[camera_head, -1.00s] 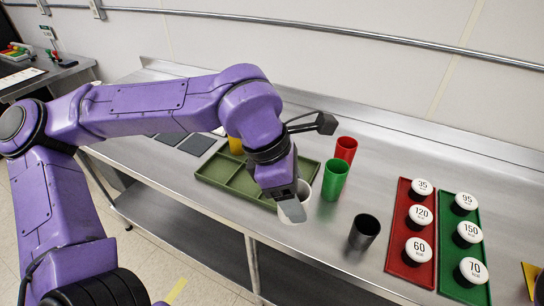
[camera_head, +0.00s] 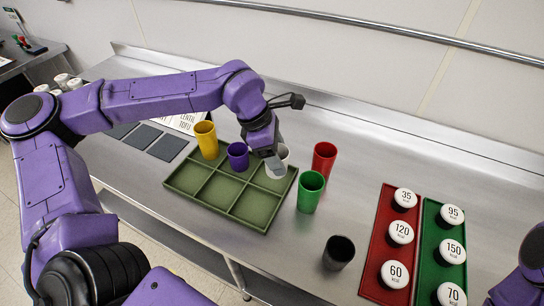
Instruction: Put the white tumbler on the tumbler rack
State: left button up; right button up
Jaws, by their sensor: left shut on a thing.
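The white tumbler (camera_head: 283,156) is upright at the back right compartment of the green tumbler rack (camera_head: 214,212). My left gripper (camera_head: 274,161) is shut on its wall and partly covers it. I cannot tell whether its base touches the rack floor. A yellow tumbler (camera_head: 206,139) stands in the back left compartment and a purple tumbler (camera_head: 238,156) in the back middle one. The front row is empty. My right gripper is out of view; only a piece of my right arm shows at the right edge.
A red tumbler (camera_head: 324,160), a green tumbler (camera_head: 310,192) and a black tumbler (camera_head: 338,253) stand right of the rack. Farther right are a red tray (camera_head: 375,265) and a green tray (camera_head: 429,245) with white labelled knobs. Dark flat panels (camera_head: 167,148) lie left of the rack.

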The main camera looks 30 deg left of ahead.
pick_arm(q)
jog(key=shift+w+a+f+p, duration=0.15)
jog(key=shift+w+a+f, duration=0.25)
jog(key=shift+f, duration=0.2)
jog(key=shift+w+a+f+p, duration=0.15)
jog(key=shift+w+a+f, duration=0.2)
jog(key=shift+f, duration=0.25)
jog(key=shift+a+f, duration=0.15)
jog(key=shift+f, duration=0.15)
jog(key=f, duration=0.3)
jog(key=w+f, duration=0.1)
jog(key=shift+a+f+p, duration=0.15)
jog(key=shift+a+p, duration=0.15)
jog(key=shift+p, duration=0.1)
jog(key=shift+s, duration=0.1)
jog(key=shift+f, duration=0.15)
jog(key=o, duration=1.1)
jog(key=shift+r, duration=0.5)
jog(key=b+v, duration=0.1)
jog(key=v, duration=1)
jog(key=shift+s+a+r, duration=0.1)
jog(key=shift+a+r, duration=0.05)
jog(key=shift+a, duration=0.05)
